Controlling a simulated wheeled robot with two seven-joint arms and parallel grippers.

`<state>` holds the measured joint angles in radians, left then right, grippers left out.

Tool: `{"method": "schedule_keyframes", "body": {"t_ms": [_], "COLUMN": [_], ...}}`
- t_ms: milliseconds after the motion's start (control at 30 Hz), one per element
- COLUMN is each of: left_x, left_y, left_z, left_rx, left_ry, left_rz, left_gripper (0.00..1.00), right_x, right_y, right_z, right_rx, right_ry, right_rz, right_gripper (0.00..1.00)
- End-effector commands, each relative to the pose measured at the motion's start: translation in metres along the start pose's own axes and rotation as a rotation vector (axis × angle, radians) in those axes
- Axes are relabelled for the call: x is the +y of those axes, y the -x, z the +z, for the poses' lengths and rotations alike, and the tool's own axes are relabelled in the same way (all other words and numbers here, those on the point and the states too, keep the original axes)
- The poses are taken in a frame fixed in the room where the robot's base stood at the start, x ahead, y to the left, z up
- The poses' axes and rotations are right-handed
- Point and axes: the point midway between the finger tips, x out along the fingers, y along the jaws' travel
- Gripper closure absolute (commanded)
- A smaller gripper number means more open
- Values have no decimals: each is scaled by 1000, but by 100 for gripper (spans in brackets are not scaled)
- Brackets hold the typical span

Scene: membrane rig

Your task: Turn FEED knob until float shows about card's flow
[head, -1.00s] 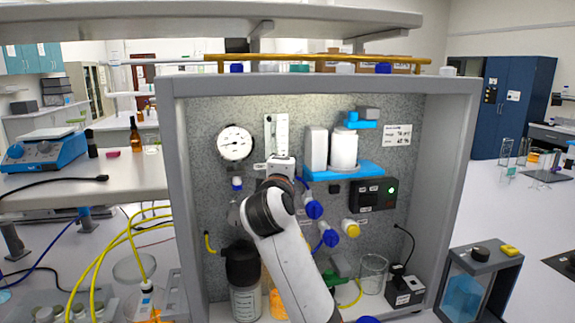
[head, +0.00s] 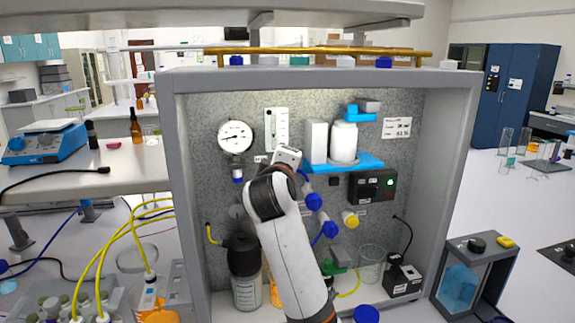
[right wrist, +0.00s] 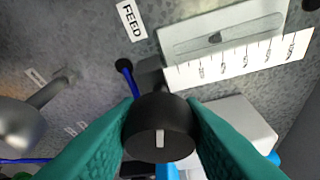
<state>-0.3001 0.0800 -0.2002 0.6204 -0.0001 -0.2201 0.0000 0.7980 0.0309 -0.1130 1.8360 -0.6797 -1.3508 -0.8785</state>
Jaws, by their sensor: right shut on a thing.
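The black FEED knob (right wrist: 148,120) with a white pointer line sits between the teal fingers of my right gripper (right wrist: 162,106) in the right wrist view. The fingers are shut on its sides. The FEED label (right wrist: 131,20) is beside it. The flowmeter (right wrist: 285,42) shows a dark float (right wrist: 214,38) partway along its slot; the scale numbers are too blurred to read. In the head view the flowmeter (head: 277,128) stands above my right gripper, which hides the knob. The card (head: 396,127) is at the panel's upper right, its print too small to read surely. My left gripper is not in view.
A round gauge (head: 235,136) is left of the flowmeter. A blue shelf (head: 345,163) with white vessels is on its right. Blue valves (head: 314,201) and a yellow knob (head: 350,219) sit close to the right of my arm. The cabinet walls (head: 448,150) enclose the panel.

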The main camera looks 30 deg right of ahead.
Motion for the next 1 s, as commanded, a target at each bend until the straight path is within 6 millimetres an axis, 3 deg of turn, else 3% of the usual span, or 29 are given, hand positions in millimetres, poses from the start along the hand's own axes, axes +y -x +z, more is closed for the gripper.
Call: {"method": "schedule_keyframes", "body": {"t_ms": [33, 67, 167, 567, 1000], "left_x": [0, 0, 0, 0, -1], "left_y": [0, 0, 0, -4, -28], "left_z": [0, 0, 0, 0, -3], "left_rx": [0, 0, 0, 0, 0], "left_ry": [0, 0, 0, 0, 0], "left_rz": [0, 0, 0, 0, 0], "left_gripper": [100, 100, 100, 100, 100], "right_x": [2, 2, 1, 1, 3], "right_y": [0, 0, 0, 9, 95], "right_z": [0, 0, 0, 0, 0], "right_rx": [0, 0, 0, -2, -4], "right_ry": [1, 1, 2, 1, -2], "right_rz": [3, 3, 3, -1, 1], "right_gripper": [88, 61, 45, 45, 45]}}
